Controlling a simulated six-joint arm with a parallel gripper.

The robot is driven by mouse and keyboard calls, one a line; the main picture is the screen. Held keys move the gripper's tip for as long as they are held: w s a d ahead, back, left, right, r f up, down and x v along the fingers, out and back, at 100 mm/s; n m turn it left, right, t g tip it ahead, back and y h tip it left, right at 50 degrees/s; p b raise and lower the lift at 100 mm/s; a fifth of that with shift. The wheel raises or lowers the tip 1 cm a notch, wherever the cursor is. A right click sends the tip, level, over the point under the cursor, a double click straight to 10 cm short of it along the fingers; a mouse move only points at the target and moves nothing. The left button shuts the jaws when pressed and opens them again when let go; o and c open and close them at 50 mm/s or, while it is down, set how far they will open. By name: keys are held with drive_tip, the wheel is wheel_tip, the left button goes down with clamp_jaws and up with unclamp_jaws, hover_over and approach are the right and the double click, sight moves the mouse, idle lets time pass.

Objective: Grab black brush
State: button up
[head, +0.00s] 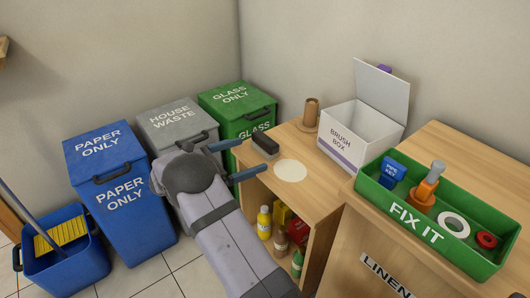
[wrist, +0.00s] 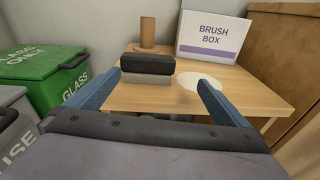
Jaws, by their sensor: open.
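The black brush (head: 265,143) lies on the light wooden cabinet top, near its left front edge. In the wrist view the brush (wrist: 147,65) shows a dark back above a pale grey bristle part. My gripper (head: 238,160) is open and empty, with its two blue fingers apart and pointing toward the cabinet top. In the wrist view my gripper (wrist: 153,92) has the brush ahead of it, between the fingers but closer to the left one. I cannot tell whether a finger touches the brush. The white brush box (head: 360,130) stands open-lidded at the back right of the cabinet top.
A white round disc (head: 290,171) lies right of the brush. A brown cylinder (head: 310,114) stands behind. Green (head: 237,108), grey (head: 175,128) and blue bins (head: 118,190) stand left. A green FIX IT tray (head: 430,232) sits on the right-hand cabinet. Bottles fill the shelf below.

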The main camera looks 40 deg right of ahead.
sight(260, 142)
drive_tip(key=shift+n+t+h, duration=0.3)
drive_tip(key=shift+n+h, duration=0.2)
drive_tip(key=shift+h, duration=0.2)
drive_tip(key=shift+w+d+r+b, duration=0.1)
drive_tip(key=shift+w+d+b, duration=0.3)
drive_tip(key=shift+d, duration=0.85)
drive_tip(key=shift+w+d+r+b, duration=0.1)
drive_tip(key=shift+w+d+b, duration=0.3)
drive_tip(key=shift+d, duration=0.85)
drive_tip(key=shift+w+d+r+b, duration=0.1)
drive_tip(key=shift+w+d+b, duration=0.25)
drive_tip(key=shift+d, duration=0.9)
drive_tip(key=shift+s, duration=0.1)
drive_tip(key=shift+c, duration=0.3)
drive_tip(key=c, duration=1)
wheel_tip(260, 142, up, 10)
drive_tip(key=p, duration=0.3)
